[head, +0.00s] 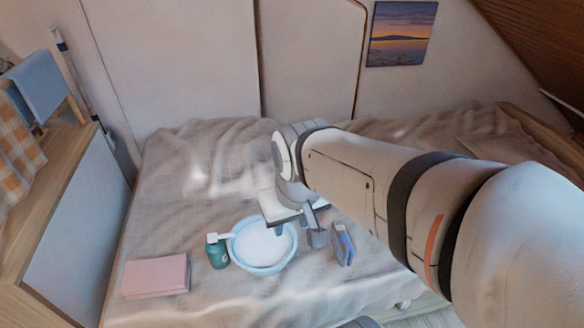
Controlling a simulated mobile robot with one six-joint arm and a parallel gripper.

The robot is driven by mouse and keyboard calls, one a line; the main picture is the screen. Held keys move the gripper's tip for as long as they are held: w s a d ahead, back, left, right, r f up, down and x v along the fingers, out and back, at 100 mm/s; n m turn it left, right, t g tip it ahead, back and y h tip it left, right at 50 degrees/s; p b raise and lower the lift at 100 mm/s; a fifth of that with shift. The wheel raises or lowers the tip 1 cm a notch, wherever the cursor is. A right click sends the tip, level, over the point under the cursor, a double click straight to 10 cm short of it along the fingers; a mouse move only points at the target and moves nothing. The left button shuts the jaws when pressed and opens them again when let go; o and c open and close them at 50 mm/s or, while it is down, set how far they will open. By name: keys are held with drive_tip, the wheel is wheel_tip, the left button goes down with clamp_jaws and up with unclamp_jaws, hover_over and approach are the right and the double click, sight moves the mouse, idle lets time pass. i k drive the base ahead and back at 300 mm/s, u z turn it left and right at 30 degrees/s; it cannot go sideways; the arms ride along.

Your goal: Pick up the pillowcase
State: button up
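My gripper (298,232) reaches in from the right and points down, over the right part of a round basin. Its two fingers show apart, with nothing visible between them. The gripper is well to the right of the pink cloth and not touching it. The gripper's height above the basin is hard to judge.
The light blue basin (236,254) with a white inside stands on the rumpled beige bed cover (185,180). A teal pump bottle (217,252) stands between the basin and the pink cloth. A small blue packet-like item (343,244) is right of the basin. A wooden cabinet (75,225) borders the left.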

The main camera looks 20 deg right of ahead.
sight(342, 247)
drive_tip(key=u, duration=0.15)
drive_tip(key=k, duration=0.9)
drive_tip(key=z, duration=0.45)
drive_tip(key=i, duration=1)
drive_tip(key=z, duration=0.05)
